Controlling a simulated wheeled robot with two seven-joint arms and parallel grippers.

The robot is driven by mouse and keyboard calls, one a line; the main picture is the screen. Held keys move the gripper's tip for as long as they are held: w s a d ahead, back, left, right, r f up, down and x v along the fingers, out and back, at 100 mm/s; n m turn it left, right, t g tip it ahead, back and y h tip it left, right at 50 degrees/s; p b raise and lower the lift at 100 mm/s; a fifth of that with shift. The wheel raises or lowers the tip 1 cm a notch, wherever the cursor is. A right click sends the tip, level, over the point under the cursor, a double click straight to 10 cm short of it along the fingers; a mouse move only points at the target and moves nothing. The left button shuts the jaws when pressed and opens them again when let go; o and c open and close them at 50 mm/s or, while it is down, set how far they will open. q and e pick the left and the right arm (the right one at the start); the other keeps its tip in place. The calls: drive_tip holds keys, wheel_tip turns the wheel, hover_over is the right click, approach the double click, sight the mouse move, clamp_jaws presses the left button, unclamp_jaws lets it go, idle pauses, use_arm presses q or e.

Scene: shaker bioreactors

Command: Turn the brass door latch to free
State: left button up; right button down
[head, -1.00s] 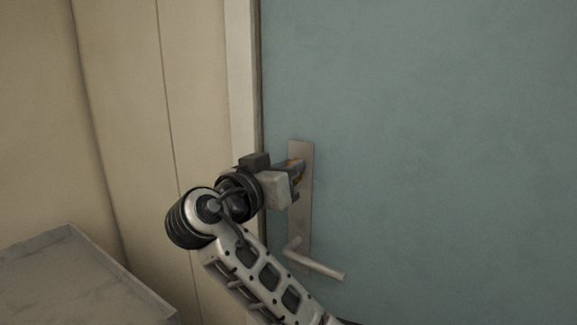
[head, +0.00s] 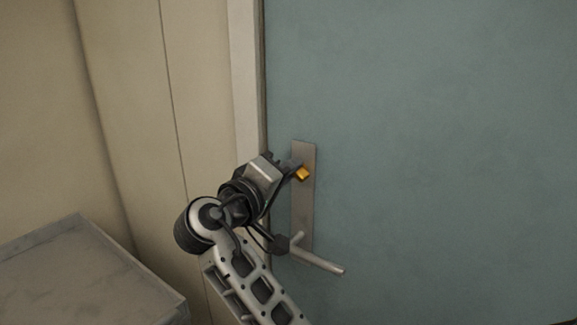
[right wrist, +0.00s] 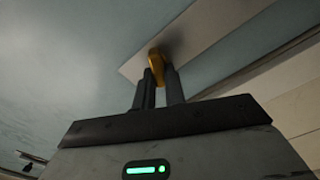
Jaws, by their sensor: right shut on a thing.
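The brass latch (head: 303,174) sits on the upper part of a metal plate (head: 304,215) on the blue-green door (head: 430,130). My right gripper (head: 295,170) is at the latch from the left and is shut on it. In the right wrist view the brass latch (right wrist: 156,66) shows between the two dark fingers (right wrist: 158,85), with the plate (right wrist: 185,40) behind it. The fingers hide part of the latch. My left gripper is not in view.
A lever handle (head: 320,262) sticks out to the right from the lower part of the plate, just below my right wrist. The door frame (head: 246,90) and beige wall lie to the left. A grey flat-topped surface (head: 80,275) stands at the lower left.

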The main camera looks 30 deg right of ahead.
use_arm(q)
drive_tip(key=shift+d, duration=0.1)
use_arm(e)
drive_tip(key=n, duration=0.5)
drive_tip(key=shift+w+f, duration=0.1)
drive_tip(key=shift+f, duration=0.15)
drive_tip(key=shift+n, duration=0.4)
drive_tip(key=c, duration=1.5)
unclamp_jaws()
drive_tip(key=shift+o, duration=0.2)
